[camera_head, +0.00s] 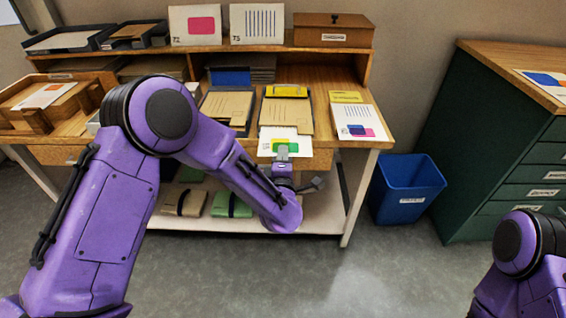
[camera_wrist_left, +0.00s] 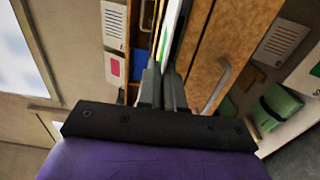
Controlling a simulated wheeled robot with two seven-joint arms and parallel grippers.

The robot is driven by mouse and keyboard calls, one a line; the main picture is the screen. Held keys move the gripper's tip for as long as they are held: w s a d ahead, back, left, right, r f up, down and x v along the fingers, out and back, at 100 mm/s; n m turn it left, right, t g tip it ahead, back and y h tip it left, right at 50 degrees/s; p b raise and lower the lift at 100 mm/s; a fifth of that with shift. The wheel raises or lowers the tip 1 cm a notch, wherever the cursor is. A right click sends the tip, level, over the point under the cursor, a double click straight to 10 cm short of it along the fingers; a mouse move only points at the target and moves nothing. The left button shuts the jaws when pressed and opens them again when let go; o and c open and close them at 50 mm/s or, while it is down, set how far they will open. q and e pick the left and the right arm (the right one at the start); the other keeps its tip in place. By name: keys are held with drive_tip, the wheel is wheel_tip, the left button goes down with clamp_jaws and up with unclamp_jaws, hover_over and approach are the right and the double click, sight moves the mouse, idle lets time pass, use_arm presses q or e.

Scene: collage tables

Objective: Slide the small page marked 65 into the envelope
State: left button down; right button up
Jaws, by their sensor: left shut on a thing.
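The left wrist view shows the fingers (camera_wrist_left: 162,88) closed on the page (camera_wrist_left: 172,28), seen nearly edge-on. In the head view the page is at the table's front edge, just in front of a tan envelope (camera_head: 288,114). I cannot tell whether the page's far edge is inside the envelope. A second tan envelope (camera_head: 228,106) lies to its left. My right gripper is out of view.
A white sheet (camera_head: 357,113) with coloured shapes lies right of the envelope. Pages marked 72 (camera_head: 194,25) and 73 (camera_head: 257,24) stand on the upper shelf beside a wooden box (camera_head: 333,32). A blue bin (camera_head: 408,183) and green cabinet (camera_head: 470,130) are at right.

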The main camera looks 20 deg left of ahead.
sight(284, 134)
use_arm(q)
drive_tip(key=shift+b+x, duration=1.3)
drive_tip(key=shift+x, duration=3.6)
drive_tip(key=c, duration=1.2)
unclamp_jaws()
drive_tip(key=v, duration=1.1)
drive_tip(key=s+a+f+m+g+h+p, duration=0.2)
drive_tip(key=s+a+f+m+g, duration=0.15)
drive_tip(key=s+f+m, duration=0.4)
drive_tip(key=s+a+f+m+g+h+p, duration=0.15)
drive_tip(key=s+f+m+g, duration=0.35)
drive_tip(key=s+f, duration=0.55)
drive_tip(key=s+a+f+g+p, duration=0.1)
drive_tip(key=s+a+g, duration=0.1)
drive_tip(key=s, duration=0.4)
drive_tip(key=s+a+f+m+g+y+p, duration=0.1)
drive_tip(key=s+a+f+p, duration=0.1)
drive_tip(key=s, duration=0.5)
drive_tip(key=s+a+f+m+g+y+p, duration=0.1)
drive_tip(key=s+a+g+p, duration=0.1)
drive_tip(key=s, duration=0.5)
drive_tip(key=shift+s+a+f+g, duration=0.25)
drive_tip(key=shift+a+g, duration=0.1)
drive_tip(key=shift+a, duration=0.55)
